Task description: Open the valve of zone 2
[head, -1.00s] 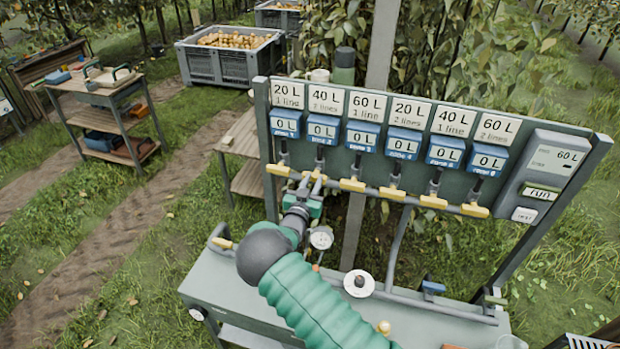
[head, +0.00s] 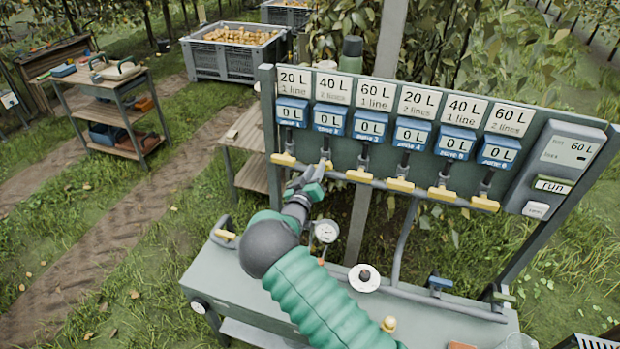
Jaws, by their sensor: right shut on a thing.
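The zone 2 valve (head: 326,150) is second from the left on the upright panel, below a blue "0 L" display (head: 329,119) and a "40 L, 2 lines" card. My right gripper (head: 322,171) is shut on its yellow handle at the pipe. The fingers hide most of the handle, so its exact angle is unclear. The neighbouring yellow handles of zone 1 (head: 285,160) and zone 3 (head: 358,177) lie along the pipe. My left gripper is not in view.
A control box (head: 562,165) reading "60 L" and "run" is at the panel's right end. The grey bench (head: 235,280) below carries a pressure gauge (head: 326,231) and a blue-handled valve (head: 440,283). Pear bins and a tool cart (head: 105,110) stand behind on grass.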

